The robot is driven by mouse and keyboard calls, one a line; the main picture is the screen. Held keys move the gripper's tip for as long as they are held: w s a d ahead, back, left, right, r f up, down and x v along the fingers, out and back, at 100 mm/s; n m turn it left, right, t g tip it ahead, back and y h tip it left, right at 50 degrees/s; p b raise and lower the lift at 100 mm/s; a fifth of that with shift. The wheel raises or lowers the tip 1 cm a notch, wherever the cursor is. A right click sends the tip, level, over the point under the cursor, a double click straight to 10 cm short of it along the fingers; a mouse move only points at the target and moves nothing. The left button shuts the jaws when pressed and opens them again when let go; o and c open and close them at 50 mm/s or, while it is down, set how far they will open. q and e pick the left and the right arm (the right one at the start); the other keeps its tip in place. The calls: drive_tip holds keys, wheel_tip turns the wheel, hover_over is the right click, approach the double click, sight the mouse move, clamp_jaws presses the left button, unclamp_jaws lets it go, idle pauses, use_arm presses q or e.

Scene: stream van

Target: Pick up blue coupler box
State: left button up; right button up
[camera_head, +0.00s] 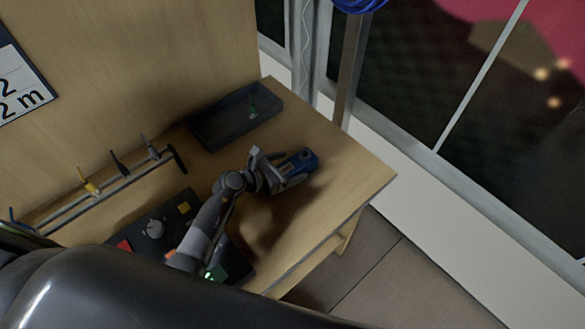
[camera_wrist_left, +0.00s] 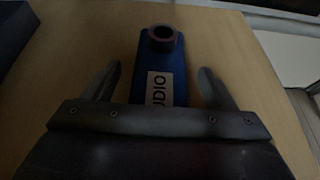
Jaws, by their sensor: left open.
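The blue coupler box (camera_head: 307,158) lies on the wooden table near its right corner in the head view. In the left wrist view the blue coupler box (camera_wrist_left: 177,65) has a dark ring on its far end and a white label ending in "UDIO". My left gripper (camera_head: 292,168) is open at the box. In the wrist view the fingers of my left gripper (camera_wrist_left: 160,82) stand on either side of the box, with gaps of bare table between. The near end of the box is hidden behind the gripper's body. My right gripper is not in view.
A dark tray (camera_head: 236,118) with a small green item stands behind on the table (camera_head: 350,180). A rack (camera_head: 110,188) with several tools and a dark panel (camera_head: 125,232) with coloured blocks lie to the left. The table's right edge is close to the box.

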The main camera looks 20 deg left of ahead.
use_arm(q)
drive_tip(key=c, duration=1.2)
drive_tip(key=shift+r, duration=0.1)
drive_tip(key=shift+c, duration=0.2)
